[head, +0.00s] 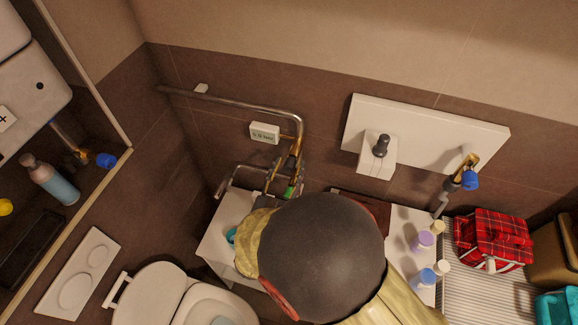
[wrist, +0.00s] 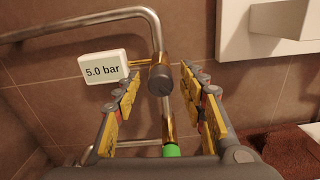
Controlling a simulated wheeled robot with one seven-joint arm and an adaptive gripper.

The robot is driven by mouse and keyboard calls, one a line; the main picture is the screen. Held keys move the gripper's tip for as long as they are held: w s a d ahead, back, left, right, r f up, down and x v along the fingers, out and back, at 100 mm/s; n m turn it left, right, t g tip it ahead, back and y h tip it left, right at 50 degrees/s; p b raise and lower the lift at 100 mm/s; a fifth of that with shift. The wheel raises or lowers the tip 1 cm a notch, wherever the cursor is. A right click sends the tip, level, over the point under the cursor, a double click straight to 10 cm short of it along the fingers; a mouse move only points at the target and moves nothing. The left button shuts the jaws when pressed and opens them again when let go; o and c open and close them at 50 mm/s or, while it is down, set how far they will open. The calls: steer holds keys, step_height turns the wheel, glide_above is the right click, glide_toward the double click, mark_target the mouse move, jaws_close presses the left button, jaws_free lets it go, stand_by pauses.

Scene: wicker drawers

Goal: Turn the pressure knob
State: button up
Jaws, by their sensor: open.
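The pressure knob (wrist: 160,78) is a dark grey cylinder on a brass fitting on the pipe, in the middle of the wrist view. A white display (wrist: 103,67) reading "5.0 bar" is left of it; it also shows on the wall in the head view (head: 264,132). My gripper (wrist: 159,82) is open and empty, its yellow-padded fingers spread left and right of the knob. Whether the knob lies between the fingertips or just beyond them, I cannot tell. No contact is visible.
A metal pipe (head: 230,100) runs along the wall, with a green fitting (wrist: 172,150) below the knob. A white wall panel (head: 425,128) is to the right. Several bottles, including a purple-lidded one (head: 422,240), and a red plaid basket (head: 492,238) stand right of my arm.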

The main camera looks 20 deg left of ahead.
steer(key=shift+w, duration=0.4)
steer(key=shift+c, duration=0.2)
jaws_close()
